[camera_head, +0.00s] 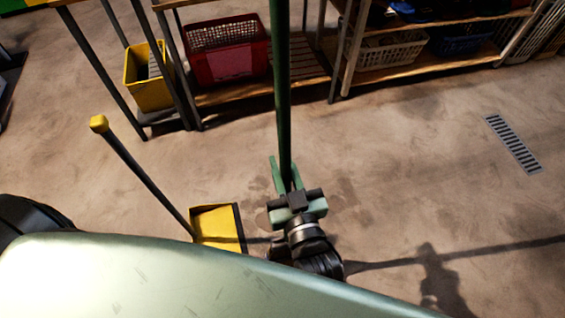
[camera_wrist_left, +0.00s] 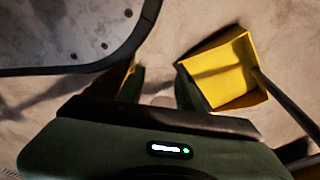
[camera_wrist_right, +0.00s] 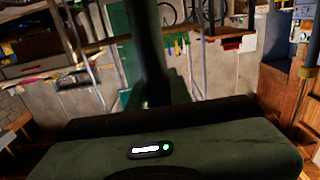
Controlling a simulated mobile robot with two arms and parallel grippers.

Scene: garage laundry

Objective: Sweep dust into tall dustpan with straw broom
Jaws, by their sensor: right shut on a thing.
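The yellow dustpan (camera_head: 216,226) sits on the floor, left of centre. Its tall dark handle (camera_head: 147,180) leans up to a yellow grip. The pan (camera_wrist_left: 228,70) also shows in the left wrist view, beyond my left gripper (camera_wrist_left: 160,88), whose fingers are apart. That gripper is not clearly visible in the head view. My right gripper (camera_head: 287,178) is shut on a long green pole, the broom handle (camera_head: 283,90), which also rises between the fingers in the right wrist view (camera_wrist_right: 147,45). The straw head is not clearly visible. Darker patches (camera_head: 340,195) mark the floor; I cannot tell whether they are dust.
Shelving with a pale basket (camera_head: 385,48) is at the back right. A floor drain grate (camera_head: 512,143) lies at right. The floor between is open.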

